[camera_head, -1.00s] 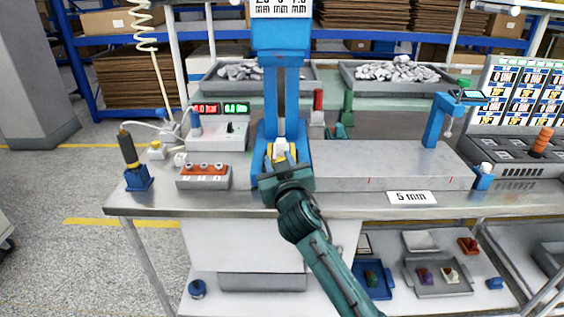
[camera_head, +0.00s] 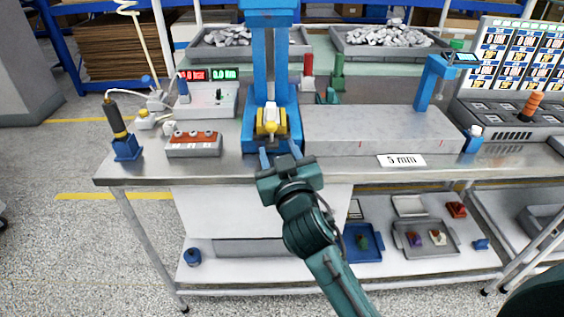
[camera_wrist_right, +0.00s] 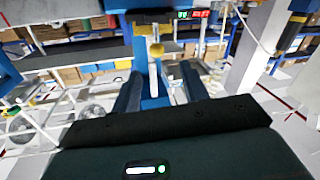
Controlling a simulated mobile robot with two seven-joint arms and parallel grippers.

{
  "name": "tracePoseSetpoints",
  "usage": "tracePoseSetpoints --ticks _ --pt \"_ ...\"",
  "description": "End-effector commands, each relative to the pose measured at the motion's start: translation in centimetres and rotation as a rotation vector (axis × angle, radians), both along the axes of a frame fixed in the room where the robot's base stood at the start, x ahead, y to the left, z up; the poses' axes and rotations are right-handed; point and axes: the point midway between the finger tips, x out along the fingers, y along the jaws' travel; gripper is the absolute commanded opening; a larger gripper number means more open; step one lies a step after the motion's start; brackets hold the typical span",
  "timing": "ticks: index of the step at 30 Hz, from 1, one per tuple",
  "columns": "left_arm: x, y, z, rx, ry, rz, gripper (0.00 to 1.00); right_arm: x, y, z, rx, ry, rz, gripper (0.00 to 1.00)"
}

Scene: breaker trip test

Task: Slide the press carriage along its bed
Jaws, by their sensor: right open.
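The blue press carriage (camera_head: 262,70) stands upright at the left end of its grey bed (camera_head: 375,130). A yellow and white part (camera_head: 271,121) sits low on its front. My right gripper (camera_head: 280,156) is open and empty, in front of the carriage base and apart from the yellow and white part in the head view. In the right wrist view, its two dark fingers (camera_wrist_right: 161,88) stand apart with the blue carriage (camera_wrist_right: 152,72) seen between and beyond them. My left gripper is not in view.
A blue stand (camera_head: 430,82) rises at the bed's right end. A switch box (camera_head: 194,144) and a black-handled tool (camera_head: 118,125) stand left of the carriage. The bed's top is clear.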

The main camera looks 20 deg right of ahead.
Motion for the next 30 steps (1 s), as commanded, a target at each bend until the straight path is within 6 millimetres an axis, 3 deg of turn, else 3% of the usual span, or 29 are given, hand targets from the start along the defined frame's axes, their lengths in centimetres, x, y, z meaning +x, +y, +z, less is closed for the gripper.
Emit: tracePoseSetpoints --ticks 3,7,23,26,30 --pt "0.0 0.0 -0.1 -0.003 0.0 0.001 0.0 -1.8 0.1 -0.1 0.002 0.001 0.001 0.44" --pt "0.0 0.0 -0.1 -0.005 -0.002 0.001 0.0 -2.7 0.1 0.0 0.002 0.001 0.001 0.44" --pt "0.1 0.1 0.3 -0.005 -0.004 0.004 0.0 -3.1 0.2 -0.3 -0.001 0.012 0.006 0.44" --pt "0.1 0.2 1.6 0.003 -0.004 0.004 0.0 -4.1 0.2 -2.4 -0.002 0.086 0.04 0.44" --pt "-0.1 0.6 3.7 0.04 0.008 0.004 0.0 -8.6 0.2 -8.4 0.02 0.287 0.136 0.44"
